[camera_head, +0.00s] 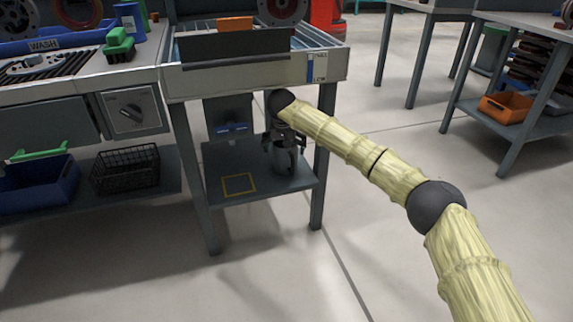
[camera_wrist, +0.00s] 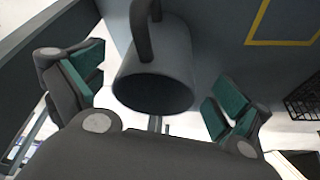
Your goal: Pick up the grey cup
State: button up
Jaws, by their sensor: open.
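The grey cup (camera_wrist: 155,75) shows in the wrist view, between the two fingers of my gripper (camera_wrist: 158,98). Its dark round mouth faces the camera, and its curved handle stands at the top of the picture. The fingers have green pads and are apart, with a gap on each side of the cup. In the head view the cup (camera_head: 286,160) stands on the lower shelf (camera_head: 220,172) of the middle workbench, partly hidden by my gripper (camera_head: 285,146), which is over it.
A yellow outlined square (camera_head: 239,184) marks the shelf left of the cup. A table leg (camera_head: 320,175) stands close on the right. A black wire basket (camera_head: 125,168) and a blue bin (camera_head: 38,185) sit on the left lower shelf. The upper bench (camera_head: 265,78) is above my gripper.

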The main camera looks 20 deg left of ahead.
jog(key=b+x, duration=0.1)
jog(key=x, duration=0.1)
jog(key=b+x, duration=0.2)
jog(key=x, duration=0.1)
jog(key=shift+w+a+r, duration=0.1)
jog(key=shift+w+r, duration=0.05)
jog(key=shift+w, duration=0.35)
jog(key=shift+c, duration=0.2)
jog(key=c, duration=1)
